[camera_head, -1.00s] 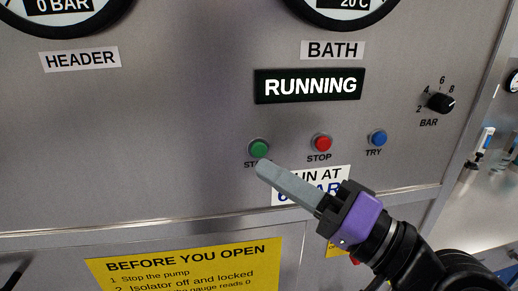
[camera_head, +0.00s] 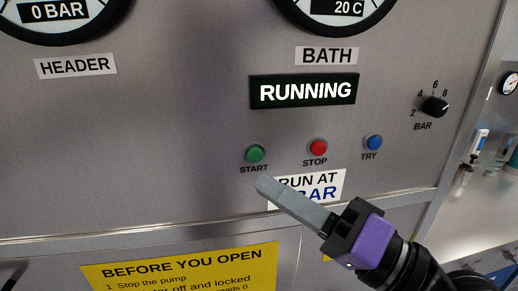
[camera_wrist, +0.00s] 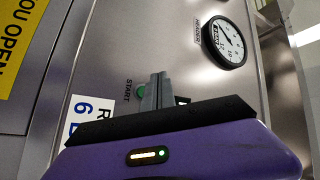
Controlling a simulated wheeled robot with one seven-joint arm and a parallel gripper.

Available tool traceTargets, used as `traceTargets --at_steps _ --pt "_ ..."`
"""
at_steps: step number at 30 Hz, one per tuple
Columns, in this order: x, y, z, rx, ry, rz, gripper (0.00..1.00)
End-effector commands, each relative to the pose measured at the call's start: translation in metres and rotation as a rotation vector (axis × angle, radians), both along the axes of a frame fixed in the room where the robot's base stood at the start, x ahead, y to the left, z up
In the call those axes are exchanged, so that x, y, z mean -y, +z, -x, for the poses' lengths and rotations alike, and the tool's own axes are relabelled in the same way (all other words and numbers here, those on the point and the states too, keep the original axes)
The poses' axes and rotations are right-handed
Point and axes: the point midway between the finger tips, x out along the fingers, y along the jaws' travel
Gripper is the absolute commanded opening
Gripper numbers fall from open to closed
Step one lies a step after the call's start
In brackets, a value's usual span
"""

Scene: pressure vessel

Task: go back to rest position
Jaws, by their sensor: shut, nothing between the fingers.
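My gripper (camera_head: 262,184) is shut and empty, with its grey fingers together. In the head view its tip is just below the green START button (camera_head: 254,153), apart from it in the picture, and its fingers cover part of the "RUN AT" label (camera_head: 325,183). In the wrist view the fingers (camera_wrist: 158,80) point at the panel, with the green button (camera_wrist: 141,91) partly hidden beside them. The red STOP button (camera_head: 317,147) and blue TRY button (camera_head: 373,142) are to the right. The display (camera_head: 303,91) reads RUNNING.
The BAR knob (camera_head: 434,106) sticks out at the right. The header gauge (camera_wrist: 223,42) and bath gauge (camera_head: 335,15) are above. A yellow notice (camera_head: 185,269) is below the panel ledge. A side counter with small items lies at far right.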

Motion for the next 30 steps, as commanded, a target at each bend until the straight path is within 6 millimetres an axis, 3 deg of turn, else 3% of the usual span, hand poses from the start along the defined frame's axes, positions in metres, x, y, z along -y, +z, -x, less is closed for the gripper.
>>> traceTargets --at_steps 4,7,11,16,20,24,30 --pt "0.013 0.014 -0.013 0.071 -0.091 -0.021 0.0" --pt "0.033 0.024 -0.028 0.148 -0.223 -0.031 0.0" --pt "0.067 0.008 -0.043 0.2 -0.427 -0.023 0.0" --pt "0.106 -0.03 -0.045 0.228 -0.647 0.032 0.0" --pt "0.137 -0.071 -0.033 0.239 -0.814 0.114 0.0" --pt "0.166 -0.117 -0.006 0.251 -0.971 0.244 0.0" --pt "0.194 -0.174 0.048 0.27 -1.111 0.467 0.0"
